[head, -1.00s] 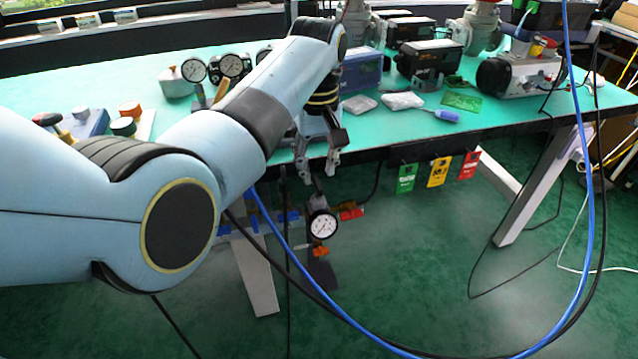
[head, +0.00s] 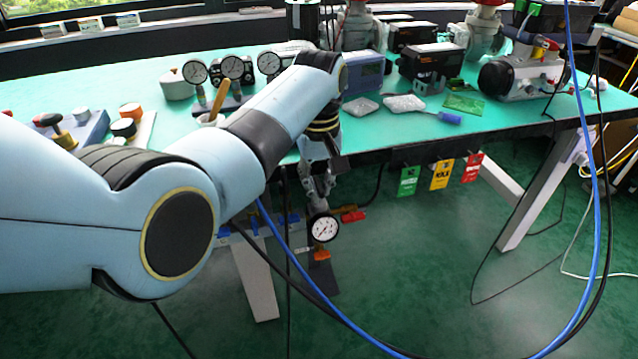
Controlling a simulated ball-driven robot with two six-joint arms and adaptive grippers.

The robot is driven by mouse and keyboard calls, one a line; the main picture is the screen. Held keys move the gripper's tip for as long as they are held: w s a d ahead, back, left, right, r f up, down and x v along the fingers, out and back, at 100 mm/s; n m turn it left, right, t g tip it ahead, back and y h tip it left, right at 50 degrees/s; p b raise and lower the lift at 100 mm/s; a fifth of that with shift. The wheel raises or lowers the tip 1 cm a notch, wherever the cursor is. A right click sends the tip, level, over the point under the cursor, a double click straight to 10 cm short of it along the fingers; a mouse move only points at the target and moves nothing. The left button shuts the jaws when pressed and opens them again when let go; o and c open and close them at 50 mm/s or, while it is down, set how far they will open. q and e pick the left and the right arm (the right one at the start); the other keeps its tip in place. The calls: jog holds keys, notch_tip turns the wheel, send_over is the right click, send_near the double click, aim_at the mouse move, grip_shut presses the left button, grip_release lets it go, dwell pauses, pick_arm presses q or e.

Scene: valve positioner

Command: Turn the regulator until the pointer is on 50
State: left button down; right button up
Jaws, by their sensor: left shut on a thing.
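The regulator (head: 316,209) hangs below the front edge of the table, with a round white gauge (head: 324,228) on its front. The gauge's dark pointer is too small to read against the numbers. My left gripper (head: 319,193) points down at the top of the regulator and is shut on its knob, which the fingers mostly hide. A red-handled valve (head: 353,216) is to the right of the gauge, and an orange part (head: 321,255) is below it. My right gripper is not in view.
The green table (head: 380,131) carries gauges (head: 232,67), black boxes (head: 432,65) and a blue screwdriver (head: 445,117). Green, yellow and red tags (head: 440,174) hang from its front edge. Blue and black cables loop across the front right. My left arm covers the left side.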

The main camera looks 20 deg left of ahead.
pick_arm(q)
jog(key=shift+a+r+m+p, duration=0.1)
jog(key=shift+r+m+p, duration=0.1)
jog(key=shift+m+p, duration=1.1)
jog(key=shift+p, duration=0.25)
jog(key=shift+f+m+p, duration=0.15)
jog(key=shift+m+p, duration=0.8)
jog(key=shift+m, duration=0.55)
jog(key=c, duration=1.4)
grip_release()
